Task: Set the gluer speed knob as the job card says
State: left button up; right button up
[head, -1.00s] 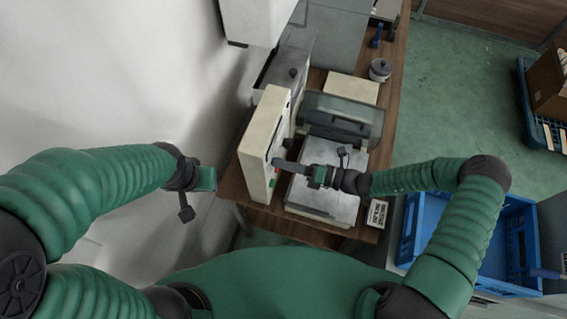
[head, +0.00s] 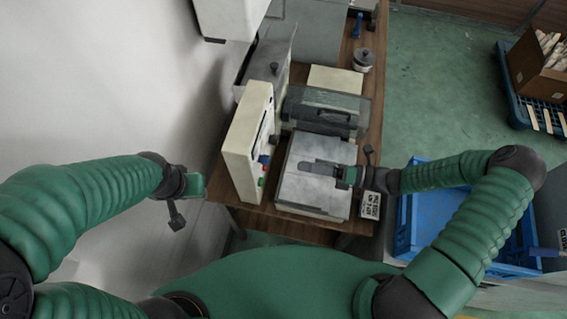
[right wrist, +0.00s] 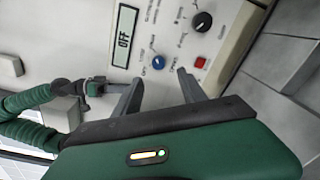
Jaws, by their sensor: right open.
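The cream control panel (head: 247,140) stands upright on the bench in the head view. The small labels are too blurred to read. My right gripper (head: 304,166) is open and empty, apart from the panel; its fingers (right wrist: 158,86) point at the face. A small card (head: 370,205) lies at the bench's front right, its print unreadable. My left gripper (head: 196,186) is left of the panel; its jaws are unclear.
A machine with a flat pale plate (head: 312,195) and a dark roller cover (head: 325,108) sits right of the panel. A small pot (head: 363,60) stands behind. A blue crate (head: 405,225) is at the right, beyond the bench edge. A white wall is on the left.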

jog(key=b+v, duration=0.1)
jog(key=v, duration=0.5)
jog(key=shift+d, duration=0.2)
